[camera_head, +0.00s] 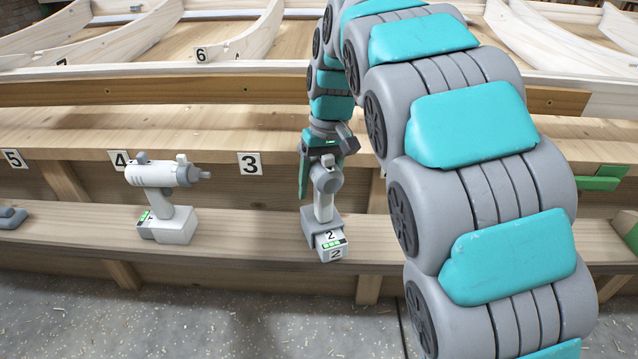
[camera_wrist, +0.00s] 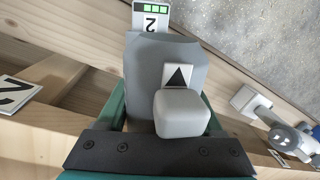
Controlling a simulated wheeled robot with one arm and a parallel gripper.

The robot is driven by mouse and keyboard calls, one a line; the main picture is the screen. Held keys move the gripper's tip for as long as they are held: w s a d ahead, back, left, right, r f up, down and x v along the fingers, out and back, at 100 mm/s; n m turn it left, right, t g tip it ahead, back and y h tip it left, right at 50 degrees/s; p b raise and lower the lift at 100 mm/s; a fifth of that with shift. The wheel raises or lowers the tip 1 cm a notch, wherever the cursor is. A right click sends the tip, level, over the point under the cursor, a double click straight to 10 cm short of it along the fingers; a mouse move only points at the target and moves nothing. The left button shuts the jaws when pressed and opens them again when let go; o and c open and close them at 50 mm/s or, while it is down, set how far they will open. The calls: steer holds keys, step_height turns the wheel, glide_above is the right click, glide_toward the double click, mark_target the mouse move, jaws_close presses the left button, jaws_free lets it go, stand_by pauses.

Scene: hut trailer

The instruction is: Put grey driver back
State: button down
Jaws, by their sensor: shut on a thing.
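The grey driver (camera_head: 323,206) is upright over the lower shelf (camera_head: 262,228), its battery marked 2 (camera_head: 332,245) facing the front edge. I cannot tell whether its base touches the shelf. My gripper (camera_head: 320,166) is shut on its upper part from above. In the wrist view the grey driver (camera_wrist: 160,68) sits between the teal fingers of my gripper (camera_wrist: 166,108), with its battery label 2 (camera_wrist: 151,20) at the top. A number 2 plate (camera_wrist: 16,93) shows on the wood at the left there. My arm hides that plate in the head view.
A white driver (camera_head: 165,198) stands on the shelf to the left, below plate 4 (camera_head: 119,161). Plate 3 (camera_head: 249,163) has bare shelf under it. A grey object (camera_head: 11,217) lies far left. Green items (camera_head: 603,178) are at the right.

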steer(key=shift+f+b, duration=0.3)
steer(key=shift+f, duration=0.3)
steer(key=shift+c, duration=0.2)
jaws_free()
steer(key=shift+r+p, duration=0.45)
steer(key=shift+r, duration=0.35)
steer(key=r, duration=0.3)
steer(key=d+r, duration=0.1)
steer(key=r, duration=0.3)
steer(key=w+r, duration=0.1)
steer(key=r, duration=0.3)
steer(key=shift+d+r+b, duration=0.2)
steer(key=shift+d+b, duration=0.05)
steer(key=shift+b, duration=0.1)
